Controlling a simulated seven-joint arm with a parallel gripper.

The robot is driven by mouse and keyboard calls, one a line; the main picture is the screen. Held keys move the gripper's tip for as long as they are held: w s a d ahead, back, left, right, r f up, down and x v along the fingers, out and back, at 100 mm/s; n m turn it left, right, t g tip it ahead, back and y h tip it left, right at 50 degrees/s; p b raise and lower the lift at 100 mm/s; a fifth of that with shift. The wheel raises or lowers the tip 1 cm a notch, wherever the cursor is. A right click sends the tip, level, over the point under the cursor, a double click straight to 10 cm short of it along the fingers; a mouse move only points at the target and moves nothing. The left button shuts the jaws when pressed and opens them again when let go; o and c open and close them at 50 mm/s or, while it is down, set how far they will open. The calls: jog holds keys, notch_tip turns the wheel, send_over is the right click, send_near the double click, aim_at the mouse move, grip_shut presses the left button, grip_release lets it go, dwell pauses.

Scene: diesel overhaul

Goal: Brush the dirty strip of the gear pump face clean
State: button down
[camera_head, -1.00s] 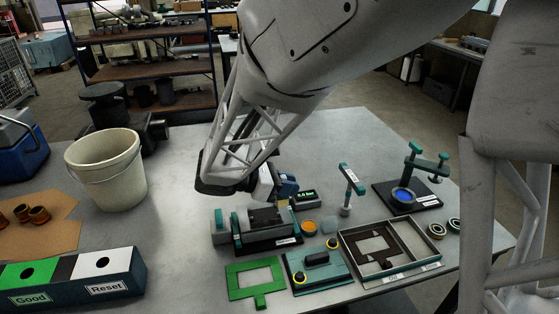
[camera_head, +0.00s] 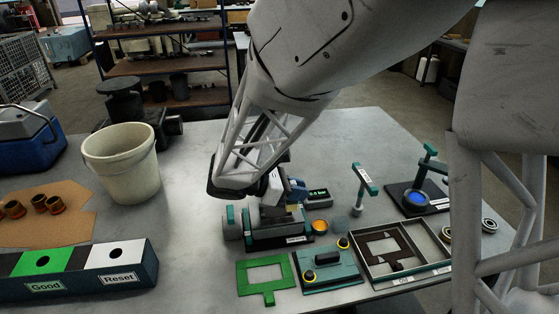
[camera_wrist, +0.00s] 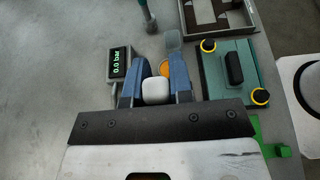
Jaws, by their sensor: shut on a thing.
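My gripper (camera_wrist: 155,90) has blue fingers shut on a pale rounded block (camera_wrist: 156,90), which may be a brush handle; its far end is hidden. In the head view my gripper (camera_head: 288,190) is low over a dark grey and teal fixture (camera_head: 265,235) on the table. My gripper hides part of the fixture's top. I cannot make out which part is the gear pump face, nor any dirty strip or bristles. In the wrist view my own gripper body covers the fixture.
A pressure display (camera_head: 317,195) stands behind the fixture, with an orange disc (camera_head: 319,227) at its right. A white bucket (camera_head: 120,165) stands left; the table between is clear.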

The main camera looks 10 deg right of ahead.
aim_at(289, 202)
jog(key=shift+f, duration=1.3)
jog(key=shift+f, duration=0.6)
dwell(0.9)
jog(key=shift+a, duration=0.15)
jog(key=shift+a+r, duration=0.1)
jog(key=shift+a, duration=0.65)
jog(key=shift+a, duration=0.2)
jog(key=shift+a, duration=0.75)
jog(key=shift+a, duration=0.2)
dwell(0.4)
jog(key=shift+a, duration=0.7)
jog(key=shift+a+f, duration=0.2)
